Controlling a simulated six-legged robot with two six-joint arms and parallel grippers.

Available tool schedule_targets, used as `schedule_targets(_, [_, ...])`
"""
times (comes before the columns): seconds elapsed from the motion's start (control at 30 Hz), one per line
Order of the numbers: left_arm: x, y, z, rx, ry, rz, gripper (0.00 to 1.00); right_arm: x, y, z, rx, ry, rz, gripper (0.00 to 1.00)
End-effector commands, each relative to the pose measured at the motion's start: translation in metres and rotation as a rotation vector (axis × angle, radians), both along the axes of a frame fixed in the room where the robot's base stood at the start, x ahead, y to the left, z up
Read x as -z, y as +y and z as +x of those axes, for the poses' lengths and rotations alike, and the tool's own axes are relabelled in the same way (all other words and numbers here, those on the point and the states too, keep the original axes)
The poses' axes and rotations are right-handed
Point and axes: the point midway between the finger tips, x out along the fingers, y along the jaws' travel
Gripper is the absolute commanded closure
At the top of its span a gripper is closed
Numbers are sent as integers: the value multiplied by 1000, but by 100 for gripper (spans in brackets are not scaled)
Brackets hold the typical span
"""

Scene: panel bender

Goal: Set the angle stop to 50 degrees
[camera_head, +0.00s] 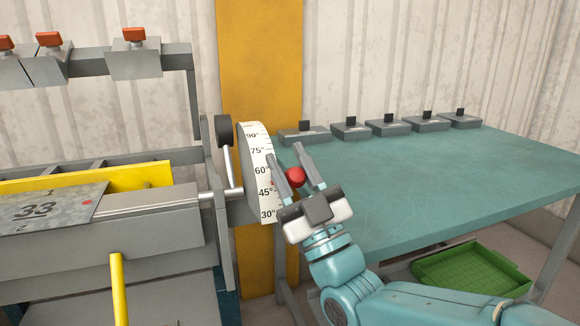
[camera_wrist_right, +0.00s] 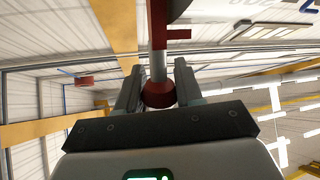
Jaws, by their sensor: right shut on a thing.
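The angle dial (camera_head: 258,160) is a white drum scale at the right end of the bender, marked from 90° at the top to 30° at the bottom. The stop's red knob (camera_head: 295,177) sits in front of the dial. My right gripper (camera_head: 285,152) is shut on it, one finger on each side. In the right wrist view the red knob (camera_wrist_right: 158,94) sits between the fingers on a pale rod, with a red pointer (camera_wrist_right: 178,34) farther up. In the head view, a small red bit shows at the dial between 60° and 45°; the fingers partly cover that edge.
A teal table (camera_head: 420,185) stands to the right, with several grey blocks along its back edge. A green crate (camera_head: 470,275) is below it. The bender (camera_head: 150,225) holds a sheet marked 33, and red-topped clamps hang above. A yellow handle (camera_head: 119,285) stands in front.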

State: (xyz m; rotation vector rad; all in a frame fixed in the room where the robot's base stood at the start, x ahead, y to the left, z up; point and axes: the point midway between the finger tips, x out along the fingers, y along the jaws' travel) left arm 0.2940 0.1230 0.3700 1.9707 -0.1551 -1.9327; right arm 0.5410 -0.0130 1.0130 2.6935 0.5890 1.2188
Motion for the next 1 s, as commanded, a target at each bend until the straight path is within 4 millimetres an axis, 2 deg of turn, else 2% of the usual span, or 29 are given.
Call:
schedule_targets(0.03, [0, 0, 0, 0, 0, 0, 57, 1, 1, 0, -1, 3, -2, 55])
schedule_targets(0.07, [0, 0, 0, 0, 0, 0, 57, 1, 1, 0, -1, 3, -2, 45])
schedule_targets(0.1, [0, 0, 0, 0, 0, 0, 57, 1, 1, 0, -1, 3, -2, 40])
schedule_targets(0.47, [1, 0, 0, 0, 0, 0, 57, 5, -2, -3, 1, 3, -1, 40])
schedule_targets(0.57, [3, 0, 0, -1, -1, 0, 57, 17, -9, -12, 1, 5, -2, 40])
schedule_targets(1.0, [16, 3, 3, -13, -6, 2, 57, 94, -53, -78, 0, 6, -2, 40])
